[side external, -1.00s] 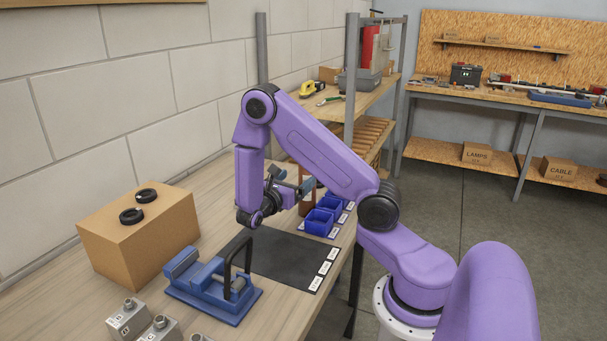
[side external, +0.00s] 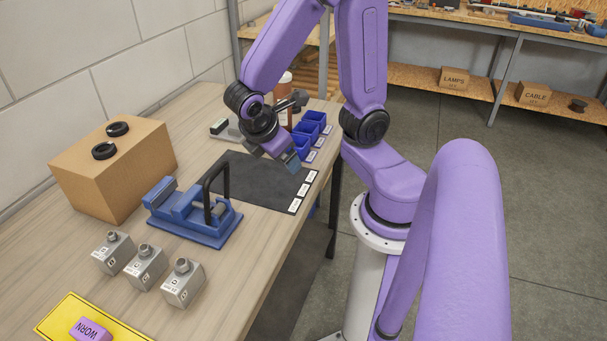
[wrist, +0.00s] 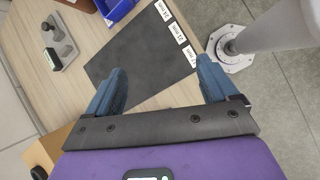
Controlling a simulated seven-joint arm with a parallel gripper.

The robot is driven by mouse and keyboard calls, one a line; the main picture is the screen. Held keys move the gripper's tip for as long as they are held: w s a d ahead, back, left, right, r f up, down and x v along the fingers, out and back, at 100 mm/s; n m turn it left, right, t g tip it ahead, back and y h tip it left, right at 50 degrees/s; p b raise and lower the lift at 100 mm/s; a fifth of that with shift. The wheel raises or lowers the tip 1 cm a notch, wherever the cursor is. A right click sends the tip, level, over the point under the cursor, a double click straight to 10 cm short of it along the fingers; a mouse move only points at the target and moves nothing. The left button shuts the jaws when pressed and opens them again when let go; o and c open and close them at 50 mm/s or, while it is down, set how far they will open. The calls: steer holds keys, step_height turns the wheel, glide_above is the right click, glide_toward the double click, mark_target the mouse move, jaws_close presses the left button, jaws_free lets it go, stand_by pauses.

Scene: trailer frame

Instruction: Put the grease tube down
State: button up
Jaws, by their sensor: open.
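My gripper (side external: 287,160) is low over the dark mat (side external: 245,185), pointing down and to the right. In the wrist view its two blue fingers (wrist: 160,72) are wide apart with nothing between them. The mat (wrist: 135,62) shows below and beyond the fingers, with white labels along one edge and nothing lying on its visible part. A reddish-brown upright thing with a pale top (side external: 285,78) stands behind my wrist, partly hidden. I cannot tell whether it is the grease tube; no other tube is clear in either view.
Blue bins (side external: 313,122) stand just past the mat. A blue vise (side external: 195,218) with a dark raised handle is at its near side. A cardboard box (side external: 115,170) with black rings, several grey metal blocks (side external: 146,266) and a yellow WORN plate (side external: 60,312) occupy the bench. A grey fixture (wrist: 62,45) lies behind.

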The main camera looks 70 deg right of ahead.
steer(key=s+a+r+y, duration=0.2)
steer(key=s+a+y, duration=0.4)
steer(key=s+a, duration=0.2)
steer(key=shift+s+a+r+y, duration=0.3)
steer(key=shift+s+y, duration=0.1)
steer(key=shift+s, duration=0.15)
stand_by(0.6)
